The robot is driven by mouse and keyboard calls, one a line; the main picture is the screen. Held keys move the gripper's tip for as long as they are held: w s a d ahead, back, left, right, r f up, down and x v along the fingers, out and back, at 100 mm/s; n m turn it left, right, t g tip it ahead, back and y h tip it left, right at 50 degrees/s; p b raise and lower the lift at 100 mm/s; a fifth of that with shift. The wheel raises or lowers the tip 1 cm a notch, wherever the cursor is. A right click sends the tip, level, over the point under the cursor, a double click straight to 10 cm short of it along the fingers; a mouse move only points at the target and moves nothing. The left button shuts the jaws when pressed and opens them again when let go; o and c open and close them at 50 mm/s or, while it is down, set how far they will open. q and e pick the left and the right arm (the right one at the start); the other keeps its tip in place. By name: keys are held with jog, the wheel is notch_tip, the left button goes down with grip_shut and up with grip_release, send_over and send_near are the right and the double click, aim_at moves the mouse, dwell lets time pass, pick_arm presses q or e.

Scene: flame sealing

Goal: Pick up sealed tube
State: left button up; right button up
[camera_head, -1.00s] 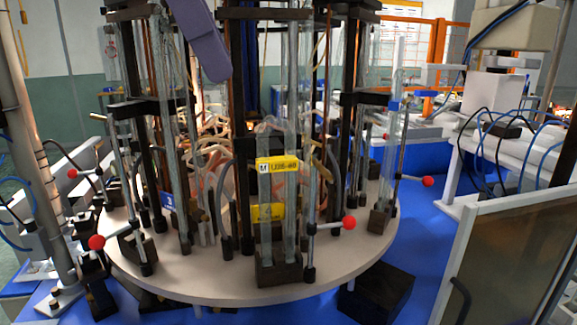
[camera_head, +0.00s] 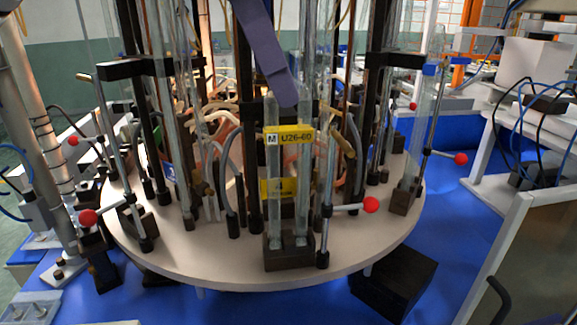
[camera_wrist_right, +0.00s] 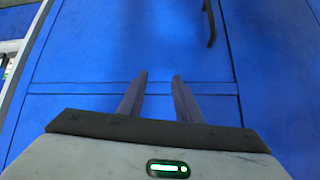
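Two clear upright glass tubes stand at the front of the round turntable (camera_head: 190,265), a left one (camera_head: 273,215) and a right one (camera_head: 303,205). Their lower ends sit in a dark block (camera_head: 289,260). I cannot tell which is the sealed tube. Their upper ends are partly hidden. My left gripper (camera_head: 287,100) shows as a purple finger coming down from the top, its tip overlapping the tubes' upper part. I see no gap between fingers, nor whether it touches a tube. In the right wrist view, my right gripper (camera_wrist_right: 161,78) has two separated fingers with nothing between them.
Red-knobbed levers (camera_head: 371,205) stick out around the turntable. A dark box (camera_head: 395,280) stands on the blue floor at its front right. A white-framed door (camera_head: 500,230) is at right. Blue floor lies under my right gripper.

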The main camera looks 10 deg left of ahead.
pick_arm(q)
jog(key=shift+w+f, duration=0.1)
jog(key=shift+f, duration=0.25)
grip_shut()
jog(key=shift+r, duration=0.1)
